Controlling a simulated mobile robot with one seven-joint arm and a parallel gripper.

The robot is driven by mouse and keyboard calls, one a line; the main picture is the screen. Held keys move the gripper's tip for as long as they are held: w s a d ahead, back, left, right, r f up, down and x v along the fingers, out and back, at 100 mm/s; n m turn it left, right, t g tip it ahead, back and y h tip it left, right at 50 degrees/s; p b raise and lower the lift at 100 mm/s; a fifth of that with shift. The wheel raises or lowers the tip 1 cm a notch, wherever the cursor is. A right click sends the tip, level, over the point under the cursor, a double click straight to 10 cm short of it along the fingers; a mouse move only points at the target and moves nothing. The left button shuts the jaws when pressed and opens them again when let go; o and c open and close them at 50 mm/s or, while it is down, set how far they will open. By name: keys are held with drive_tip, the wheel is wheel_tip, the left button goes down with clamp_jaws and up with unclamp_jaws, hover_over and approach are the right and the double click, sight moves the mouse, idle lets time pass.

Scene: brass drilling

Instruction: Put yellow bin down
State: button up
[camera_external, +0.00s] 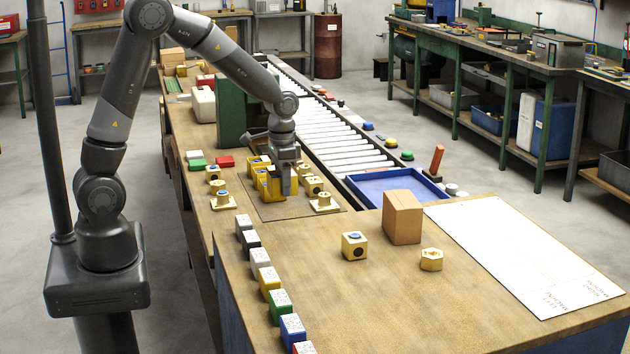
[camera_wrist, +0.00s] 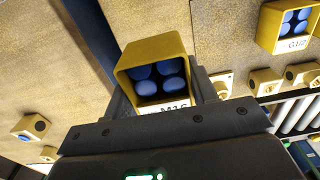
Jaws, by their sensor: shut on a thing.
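My gripper (camera_external: 288,182) is over the long wooden bench and shut on a yellow bin (camera_external: 271,188). In the wrist view the held yellow bin (camera_wrist: 150,49) sits between the fingers, with several blue round-ended pieces inside and a label that seems to read M16. Another yellow bin (camera_wrist: 268,32), labelled G1/2 and also holding blue pieces, is at the upper right of the wrist view. In the external view the bins and gripper overlap, so I cannot tell whether the held bin touches the surface.
A blue tray (camera_external: 395,187) and the roller conveyor (camera_external: 335,127) are to the right.

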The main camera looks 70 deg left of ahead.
drive_tip(key=shift+s+d+r, duration=0.1)
drive_tip(key=shift+d+r, duration=0.15)
drive_tip(key=shift+d, duration=0.15)
drive_tip(key=w+d, duration=0.1)
drive_tip(key=d, duration=0.3)
drive_tip(key=w+d+r+m, duration=0.1)
drive_tip(key=w+d, duration=0.1)
drive_tip(key=d, duration=0.2)
drive_tip(key=w+d+r+m, duration=0.1)
drive_tip(key=w+d, duration=0.1)
drive_tip(key=d, duration=0.3)
drive_tip(key=shift+w, duration=0.2)
drive_tip(key=s+d+r+m, duration=0.2)
drive_tip(key=s+d, duration=0.1)
drive_tip(key=d, duration=1)
drive_tip(key=s+d+r+m, duration=0.2)
drive_tip(key=d+m, duration=0.1)
drive_tip(key=d, duration=1.1)
drive_tip(key=s+d+r+m, duration=0.2)
drive_tip(key=s+d, duration=0.1)
drive_tip(key=d, duration=1)
hover_over(387, 298)
wheel_tip(387, 298, down, 7)
drive_tip(key=shift+f, duration=2)
drive_tip(key=shift+f, duration=0.1)
